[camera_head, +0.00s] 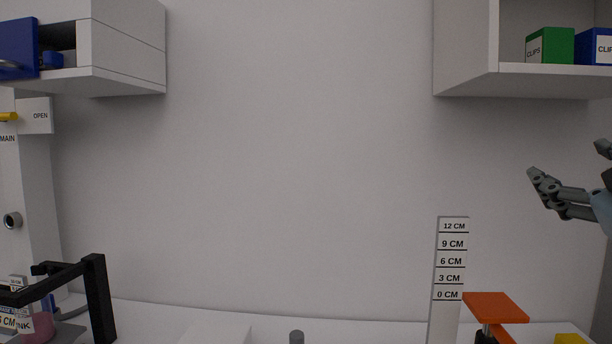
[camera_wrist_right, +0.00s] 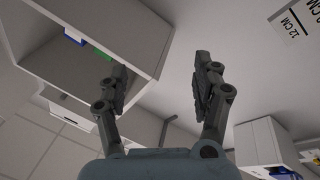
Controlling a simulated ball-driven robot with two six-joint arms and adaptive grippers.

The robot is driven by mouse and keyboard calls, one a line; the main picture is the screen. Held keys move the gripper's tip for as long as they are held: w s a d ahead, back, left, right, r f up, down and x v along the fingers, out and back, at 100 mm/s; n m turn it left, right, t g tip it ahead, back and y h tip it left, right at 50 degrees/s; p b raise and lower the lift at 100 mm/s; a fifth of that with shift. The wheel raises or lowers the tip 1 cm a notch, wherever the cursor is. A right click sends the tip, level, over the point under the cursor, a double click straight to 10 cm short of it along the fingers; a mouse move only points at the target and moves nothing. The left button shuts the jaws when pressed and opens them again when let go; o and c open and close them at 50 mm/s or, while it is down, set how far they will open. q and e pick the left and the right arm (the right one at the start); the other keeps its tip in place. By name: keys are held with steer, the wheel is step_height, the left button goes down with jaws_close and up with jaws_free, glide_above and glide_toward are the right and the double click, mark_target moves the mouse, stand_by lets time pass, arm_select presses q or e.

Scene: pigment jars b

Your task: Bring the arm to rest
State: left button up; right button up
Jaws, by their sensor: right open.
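My right gripper (camera_head: 566,162) is at the right edge of the head view, raised in the air below the right wall cabinet. Its fingers are apart with nothing between them. The right wrist view shows the same gripper (camera_wrist_right: 162,88) with both fingers spread, and the open cabinet above and to the left of it. The gripper looks clear of the cabinet. Most of the right arm is out of the frame. My left gripper does not show in the head view.
The right wall cabinet (camera_head: 466,45) holds a green box (camera_head: 551,45) and a blue box (camera_head: 594,47). Below stand a height scale (camera_head: 449,270) and an orange plate (camera_head: 495,306). A black frame (camera_head: 99,297) and a pink jar (camera_head: 39,330) are at lower left.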

steer(key=s+f+m+g, duration=0.2)
steer(key=s+f+g, duration=0.2)
steer(key=f, duration=0.6)
steer(key=s+f+m+g, duration=0.1)
steer(key=s+f+g, duration=0.35)
steer(key=f, duration=0.65)
steer(key=s+a+f+g+y, duration=0.2)
steer(key=s+a+f+g, duration=0.15)
steer(key=s+f, duration=0.35)
steer(key=s+a+f+g+y, duration=0.25)
steer(key=s+f+g, duration=0.25)
steer(key=s, duration=0.4)
step_height(320, 180, down, 39)
steer(key=s+d+m+g+b, duration=0.1)
steer(key=s+d+b, duration=0.15)
steer(key=b, duration=0.85)
steer(key=s+f+b, duration=0.4)
steer(key=s+f, duration=0.5)
steer(key=f, duration=0.2)
steer(key=s+f+g+b, duration=0.1)
steer(key=s+f+b, duration=0.3)
steer(key=s+f, duration=0.5)
step_height(320, 180, down, 3)
steer(key=shift+d+r+h, duration=0.1)
steer(key=shift+d+h, duration=0.25)
steer(key=shift+d, duration=0.05)
